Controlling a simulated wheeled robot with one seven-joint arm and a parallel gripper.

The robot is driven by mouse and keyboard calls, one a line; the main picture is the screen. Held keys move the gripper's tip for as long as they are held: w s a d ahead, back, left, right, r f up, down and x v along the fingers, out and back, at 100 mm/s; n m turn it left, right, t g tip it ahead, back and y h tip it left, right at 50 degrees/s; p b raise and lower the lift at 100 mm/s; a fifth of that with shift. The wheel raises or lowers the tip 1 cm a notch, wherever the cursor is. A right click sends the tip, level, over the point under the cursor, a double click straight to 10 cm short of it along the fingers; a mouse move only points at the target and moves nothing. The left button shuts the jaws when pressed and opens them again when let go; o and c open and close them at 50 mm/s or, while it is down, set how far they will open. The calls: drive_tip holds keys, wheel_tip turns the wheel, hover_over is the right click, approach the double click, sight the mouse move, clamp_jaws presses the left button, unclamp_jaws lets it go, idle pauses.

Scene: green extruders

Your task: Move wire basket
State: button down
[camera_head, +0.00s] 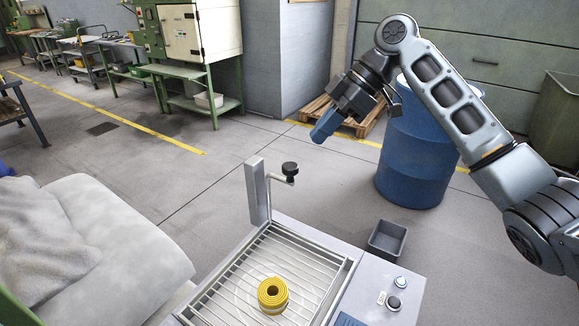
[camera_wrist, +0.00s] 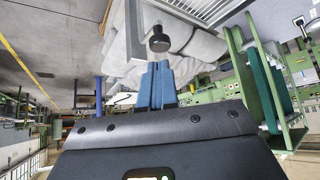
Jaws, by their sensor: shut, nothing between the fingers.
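The wire basket (camera_head: 312,243) is a pale metal grid tray set in the top of a grey machine at the bottom middle of the head view. A yellow coiled roll (camera_head: 272,291) lies in it. My gripper (camera_head: 319,136) hangs in the air beyond and above the basket, apart from it, with its blue fingers pointing down and left. In the wrist view my gripper (camera_wrist: 157,84) shows its two blue fingers together with nothing between them. A slatted edge, likely part of the basket, shows at the top of the wrist view.
A post with a black knob (camera_head: 289,169) stands at the basket's far corner. A blue barrel (camera_head: 415,150) stands behind my arm. A grey covered heap (camera_head: 85,250) lies at left.

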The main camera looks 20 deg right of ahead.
sight(293, 165)
drive_tip(key=shift+f, duration=0.1)
drive_tip(key=shift+b+x, duration=1.7)
drive_tip(key=shift+x, duration=1.1)
drive_tip(key=shift+a+f, duration=0.45)
drive_tip(key=shift+f, duration=0.05)
drive_tip(key=shift+f+b, duration=0.1)
drive_tip(key=shift+b, duration=0.2)
wheel_tip(293, 165, down, 8)
drive_tip(key=d+b, duration=0.3)
drive_tip(key=shift+s+b, duration=0.25)
drive_tip(key=shift+b, duration=0.05)
drive_tip(key=shift+r, duration=0.25)
